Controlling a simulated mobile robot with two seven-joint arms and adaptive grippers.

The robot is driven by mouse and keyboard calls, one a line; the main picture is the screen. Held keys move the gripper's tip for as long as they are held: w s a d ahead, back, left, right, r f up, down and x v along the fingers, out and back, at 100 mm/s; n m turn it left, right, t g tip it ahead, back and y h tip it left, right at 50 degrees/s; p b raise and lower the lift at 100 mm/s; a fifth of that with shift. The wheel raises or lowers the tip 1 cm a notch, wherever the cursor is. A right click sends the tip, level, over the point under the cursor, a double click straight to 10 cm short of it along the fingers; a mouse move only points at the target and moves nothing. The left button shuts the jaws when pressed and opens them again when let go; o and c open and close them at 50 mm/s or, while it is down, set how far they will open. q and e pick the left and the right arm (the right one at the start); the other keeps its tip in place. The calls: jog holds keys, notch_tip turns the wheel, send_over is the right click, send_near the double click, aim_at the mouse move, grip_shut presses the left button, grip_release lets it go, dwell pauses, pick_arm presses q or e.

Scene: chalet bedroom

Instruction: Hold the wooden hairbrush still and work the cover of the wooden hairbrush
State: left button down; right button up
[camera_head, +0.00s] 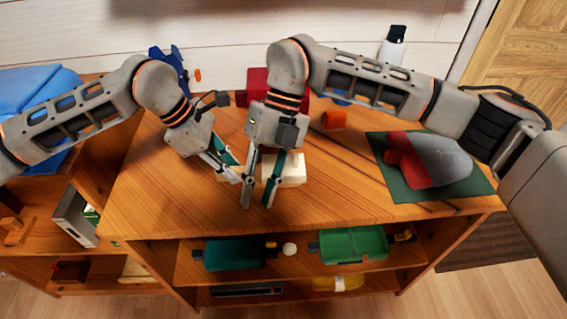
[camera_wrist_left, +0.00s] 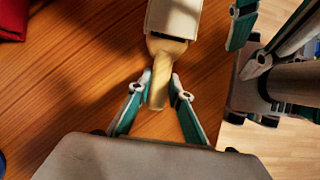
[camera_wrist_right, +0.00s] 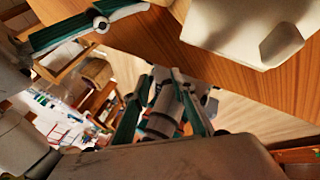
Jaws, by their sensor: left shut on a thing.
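The wooden hairbrush (camera_wrist_left: 160,83) shows its tan handle in the left wrist view. A cream cover (camera_wrist_left: 173,20) sits over its far end, hiding the head; it also shows in the head view (camera_head: 293,170) and right wrist view (camera_wrist_right: 235,30). My left gripper (camera_head: 235,176) is shut on the handle, a finger on each side in the left wrist view. My right gripper (camera_head: 258,205) is open, its fingers pointing down in front of the cover and partly hiding it. In the right wrist view its fingers are apart (camera_wrist_right: 163,77) and the cover lies outside them.
A green mat (camera_head: 382,152) carries a red and grey object (camera_head: 440,160) at the right. A red box (camera_head: 258,80), an orange piece (camera_head: 333,120) and a blue object (camera_head: 170,65) stand behind. The front left of the top is clear.

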aim_at(296, 155)
jog(key=w+d+r+m+t+h, duration=0.45)
jog(key=w+d+r, duration=0.35)
jog(key=w+r, duration=0.25)
jog(key=shift+g+y, duration=0.45)
jog(key=shift+s+d+f, duration=0.1)
jog(key=shift+s+f, duration=0.05)
jog(key=shift+f, duration=1.5)
jog(key=shift+s+d+f, duration=0.1)
jog(key=shift+s+f, duration=0.1)
jog(key=shift+f, duration=1.4)
jog(key=shift+s+f, duration=0.15)
jog(key=shift+f, duration=1.5)
jog(key=shift+c, duration=0.4)
grip_shut()
